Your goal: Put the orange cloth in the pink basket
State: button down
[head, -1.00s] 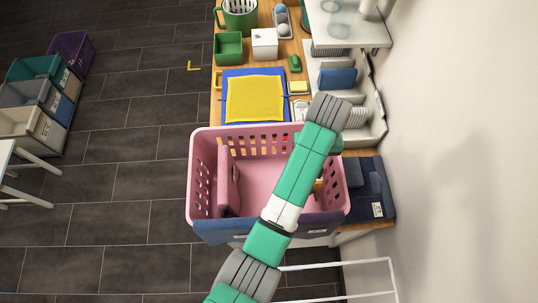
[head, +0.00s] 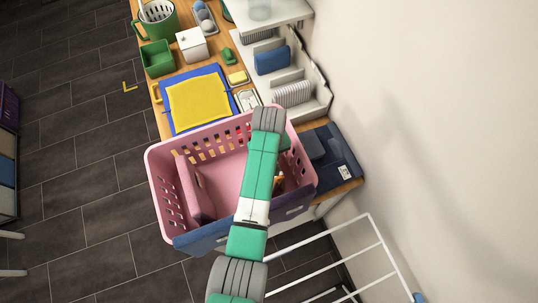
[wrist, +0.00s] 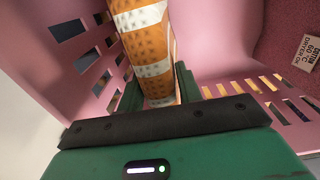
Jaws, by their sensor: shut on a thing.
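The orange cloth (wrist: 148,50), with white bands and a dark pattern, sits between the green fingers of my gripper (wrist: 157,84) in the wrist view. My gripper is shut on it. Pink slotted walls of the pink basket (wrist: 75,60) surround them in that view. In the head view the pink basket (head: 162,198) stands at the near end of the counter, and my arm reaches over it. A small orange patch (head: 279,181) shows beside my arm, inside the basket's right part. My gripper is hidden there by the arm.
A dark pink panel-like thing (head: 192,188) stands in the basket's left part. A maroon fabric (wrist: 285,30) with a care label shows in the wrist view. A yellow cloth (head: 198,100), dish rack (head: 285,80) and dark blue case (head: 335,160) are near. A white rack (head: 335,250) stands front right.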

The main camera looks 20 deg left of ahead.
jog(key=shift+f, duration=0.1)
jog(key=shift+f, duration=0.15)
jog(key=c, duration=1)
grip_release()
jog(key=shift+o, duration=0.2)
notch_tip(320, 180, up, 12)
jog(key=shift+r, duration=0.25)
